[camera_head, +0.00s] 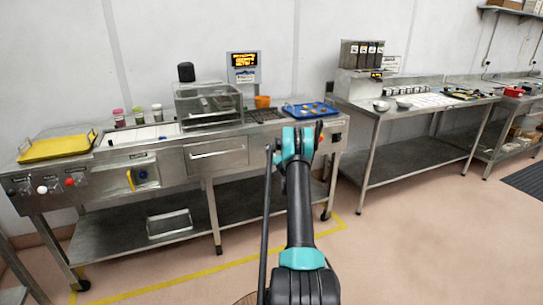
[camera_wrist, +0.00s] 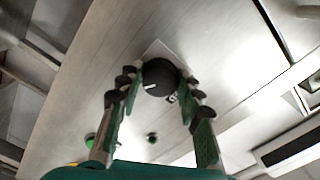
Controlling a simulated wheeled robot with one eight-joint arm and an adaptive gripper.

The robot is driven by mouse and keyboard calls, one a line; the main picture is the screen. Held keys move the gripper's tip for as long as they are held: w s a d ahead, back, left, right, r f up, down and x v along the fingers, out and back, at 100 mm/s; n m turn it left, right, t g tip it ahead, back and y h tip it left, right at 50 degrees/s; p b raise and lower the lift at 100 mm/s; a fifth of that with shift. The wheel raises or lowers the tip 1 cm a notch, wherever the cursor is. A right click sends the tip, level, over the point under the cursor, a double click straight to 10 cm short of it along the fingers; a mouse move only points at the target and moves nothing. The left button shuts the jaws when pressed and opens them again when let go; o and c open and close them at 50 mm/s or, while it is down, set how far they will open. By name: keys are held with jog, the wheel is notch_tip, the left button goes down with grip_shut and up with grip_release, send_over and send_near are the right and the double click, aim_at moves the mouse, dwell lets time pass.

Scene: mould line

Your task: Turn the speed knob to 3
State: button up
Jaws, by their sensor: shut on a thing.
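The speed knob (camera_wrist: 160,75) is a round black knob on a brushed metal panel in the wrist view. A short white mark on its face points to the lower left of that picture. My gripper (camera_wrist: 159,88) is shut on the knob, one green-padded finger on each side. I cannot read any scale numbers around it. In the head view my arm reaches the right end of the long steel line, and its wrist hides the fingers and the knob.
A green button (camera_wrist: 90,140) and a small dark round part (camera_wrist: 152,138) sit on the panel near the fingers. A second steel table (camera_head: 400,125) stands to the right.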

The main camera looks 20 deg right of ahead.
jog(key=o, duration=1.2)
jog(key=shift+c, duration=0.2)
jog(key=s, duration=1.2)
jog(key=shift+d, duration=0.2)
